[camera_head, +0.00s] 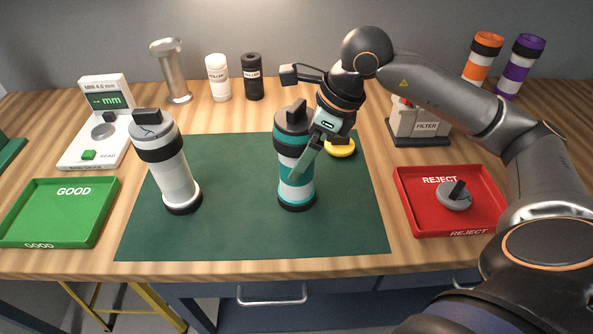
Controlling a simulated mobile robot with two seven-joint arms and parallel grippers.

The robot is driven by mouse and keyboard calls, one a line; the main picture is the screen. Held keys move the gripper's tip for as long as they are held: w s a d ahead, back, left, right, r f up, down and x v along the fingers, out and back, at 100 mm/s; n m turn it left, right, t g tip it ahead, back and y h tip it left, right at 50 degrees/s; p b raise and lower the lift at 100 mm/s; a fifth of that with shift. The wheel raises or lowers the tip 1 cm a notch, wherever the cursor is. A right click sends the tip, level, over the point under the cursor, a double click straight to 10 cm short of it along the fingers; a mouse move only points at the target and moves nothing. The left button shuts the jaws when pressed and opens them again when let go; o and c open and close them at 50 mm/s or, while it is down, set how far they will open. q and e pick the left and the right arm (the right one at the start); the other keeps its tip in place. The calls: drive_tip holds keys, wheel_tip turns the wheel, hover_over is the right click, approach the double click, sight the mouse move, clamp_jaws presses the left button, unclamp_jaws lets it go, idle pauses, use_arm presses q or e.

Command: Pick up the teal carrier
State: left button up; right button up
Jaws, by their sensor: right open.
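The teal carrier (296,191) is a white cylinder with teal bands, a black base and a dark grey cap with a raised tab. It stands upright on the dark green mat (240,240), right of its middle. My right gripper (300,168) is open and comes down from the upper right at the carrier's right side. One finger crosses in front of the carrier's body. The other finger is hidden, and I cannot tell whether the gripper touches the carrier. My left gripper is not in view.
A white carrier (177,184) stands on the mat's left. A green GOOD tray (60,212) is at left, and a red REJECT tray (420,215) holding a grey cap (455,197) is at right. A gauge, bottles and a filter box (418,128) stand behind. The mat's front is clear.

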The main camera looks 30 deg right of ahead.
drive_tip(key=shift+c, duration=0.4)
clamp_jaws()
drive_tip(key=shift+r, duration=0.1)
